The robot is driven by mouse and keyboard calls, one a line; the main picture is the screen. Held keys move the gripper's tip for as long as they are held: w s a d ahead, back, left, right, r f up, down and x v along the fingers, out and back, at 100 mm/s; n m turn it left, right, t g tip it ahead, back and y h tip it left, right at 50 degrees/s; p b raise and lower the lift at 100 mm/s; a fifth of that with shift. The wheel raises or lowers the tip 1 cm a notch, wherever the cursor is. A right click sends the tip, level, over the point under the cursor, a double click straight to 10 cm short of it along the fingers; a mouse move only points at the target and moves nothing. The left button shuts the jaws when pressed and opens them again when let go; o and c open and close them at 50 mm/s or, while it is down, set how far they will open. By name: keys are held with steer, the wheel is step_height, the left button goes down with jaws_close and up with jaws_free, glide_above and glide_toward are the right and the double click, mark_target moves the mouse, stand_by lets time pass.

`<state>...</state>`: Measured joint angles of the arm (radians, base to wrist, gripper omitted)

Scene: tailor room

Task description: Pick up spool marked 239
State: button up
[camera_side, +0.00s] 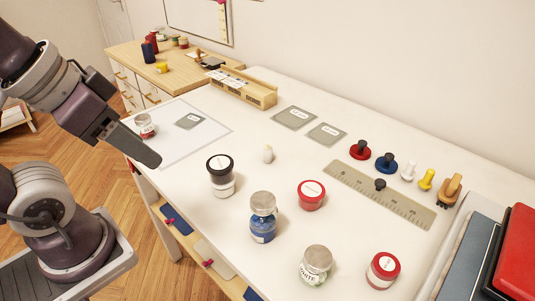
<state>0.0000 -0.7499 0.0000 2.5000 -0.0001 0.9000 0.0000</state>
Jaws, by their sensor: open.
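Several thread spools stand on the wooden cabinet at the back left: a dark blue spool (147,52), a red spool (153,42), a yellow spool (161,68) lying low at the front, and others partly hidden behind. No number 239 can be read on any of them at this size. My gripper (152,159) is open and empty above the left edge of the white table (235,200), in front of a small silver-lidded jar (145,127). It is well apart from the spools.
Jars stand across the table: a black-lidded jar (221,176), a blue jar (263,218), a red-lidded jar (311,195), a white jar (315,265) and another red-lidded jar (383,270). A ruler (350,182) and stamps lie right. A wooden rack (243,88) stands behind.

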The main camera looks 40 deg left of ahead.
steer(key=w+d+f+n+g+h, duration=0.2)
steer(key=w+d+n+g+h, duration=0.15)
steer(key=w+n, duration=0.45)
steer(key=n+t+h, duration=0.5)
steer(key=n+h, duration=0.3)
steer(key=n, duration=0.8)
glide_toward(267, 154)
steer(key=w+f, duration=0.1)
steer(key=w+d+f, duration=0.1)
steer(key=shift+d+f, duration=0.25)
steer(key=shift+d, duration=0.05)
steer(key=x, duration=0.6)
steer(key=shift+w+r, duration=0.2)
steer(key=shift+w+d+f, duration=0.2)
steer(key=shift+w+d, duration=0.05)
steer(key=shift+d, duration=0.1)
jaws_close()
